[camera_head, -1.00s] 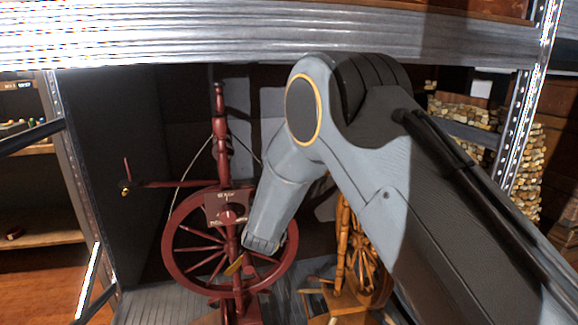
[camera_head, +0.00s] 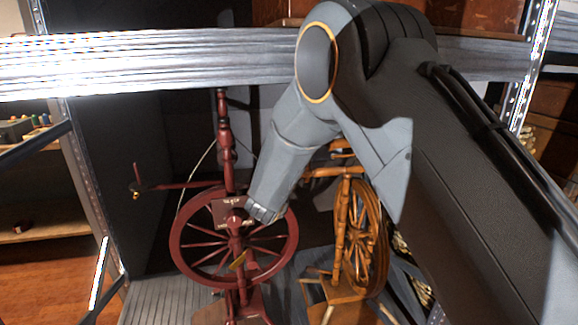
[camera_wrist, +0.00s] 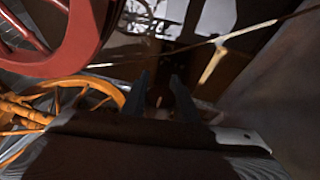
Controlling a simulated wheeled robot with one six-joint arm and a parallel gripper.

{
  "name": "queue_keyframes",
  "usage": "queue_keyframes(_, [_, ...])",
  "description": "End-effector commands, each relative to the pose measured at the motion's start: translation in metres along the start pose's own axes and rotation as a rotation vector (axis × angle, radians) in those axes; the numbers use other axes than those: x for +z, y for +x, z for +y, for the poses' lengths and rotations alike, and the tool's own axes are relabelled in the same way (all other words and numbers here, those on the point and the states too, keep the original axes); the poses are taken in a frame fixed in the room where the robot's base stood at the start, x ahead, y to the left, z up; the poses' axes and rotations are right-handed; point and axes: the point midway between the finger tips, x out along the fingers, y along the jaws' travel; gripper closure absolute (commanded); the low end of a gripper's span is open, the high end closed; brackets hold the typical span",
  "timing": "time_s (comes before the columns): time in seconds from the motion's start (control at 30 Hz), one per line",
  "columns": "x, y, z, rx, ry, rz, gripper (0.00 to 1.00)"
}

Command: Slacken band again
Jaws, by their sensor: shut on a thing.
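A dark red spinning wheel (camera_head: 178,255) stands upright on the shelf in the head view, with a red post, a spoked wheel and a small lettered plate (camera_head: 226,207). A thin pale band (camera_head: 196,180) runs from the rim upward. My gripper (camera_head: 262,213) is at the wheel's upper right, beside the plate. In the wrist view the red rim (camera_wrist: 75,45) fills the upper left and a thin cord (camera_wrist: 255,28) crosses the top. My dark fingers (camera_wrist: 160,95) are close together, shut on a small part; a dark brown block below them hides most of it.
A yellow-brown spinning wheel (camera_head: 342,225) stands close to the right, also in the wrist view (camera_wrist: 75,82). A grey metal shelf beam (camera_head: 150,65) crosses above, with uprights at both sides. Some bare shelf boards (camera_head: 155,303) show at front left.

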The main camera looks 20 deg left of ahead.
Motion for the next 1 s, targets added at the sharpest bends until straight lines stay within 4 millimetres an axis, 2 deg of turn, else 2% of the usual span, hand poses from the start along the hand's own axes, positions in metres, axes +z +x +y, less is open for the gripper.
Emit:
queue_keyframes(0.53, [0.0002,0.0001,0.0016,0.027,-0.012,0.0,0.96])
queue_keyframes(0.57, [0.0002,0.0001,0.0015,0.027,-0.012,0.0,0.68])
queue_keyframes(0.63, [0.0,0.0002,0.0015,0.027,-0.012,0.0,0.56])
queue_keyframes(1.0, [-0.0008,0.0002,-0.0026,0.026,-0.01,0.001,0.55])
